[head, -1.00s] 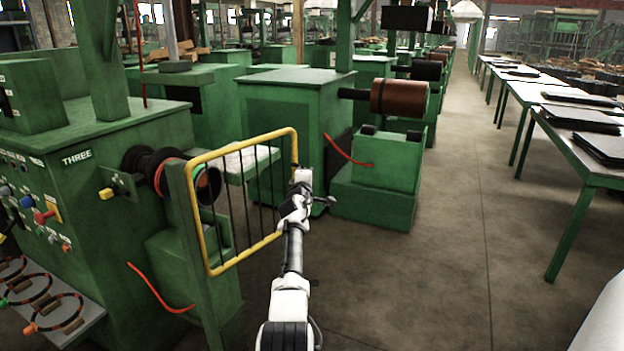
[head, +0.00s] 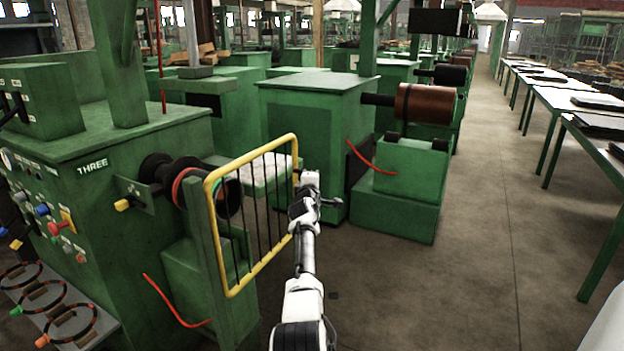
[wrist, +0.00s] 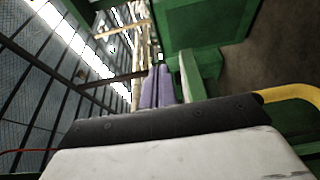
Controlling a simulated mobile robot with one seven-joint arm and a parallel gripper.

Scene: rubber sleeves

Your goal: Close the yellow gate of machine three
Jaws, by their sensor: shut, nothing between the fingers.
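The yellow gate (head: 248,165), a tubular frame with thin dark bars, hangs on a green post beside the machine marked THREE (head: 93,166). It stands swung out from the machine, its free edge toward the right. My gripper (head: 311,178) is at that free edge, just to its right. Whether it touches the frame I cannot tell. In the wrist view the fingers (wrist: 158,86) are together with nothing between them, and a yellow bar of the gate (wrist: 292,93) shows at the right.
A black spool (head: 178,178) sits behind the gate. A green machine with a brown roller (head: 425,104) stands beyond, to the right of my gripper. Tables (head: 590,135) line the right side. The floor aisle (head: 470,230) between is clear.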

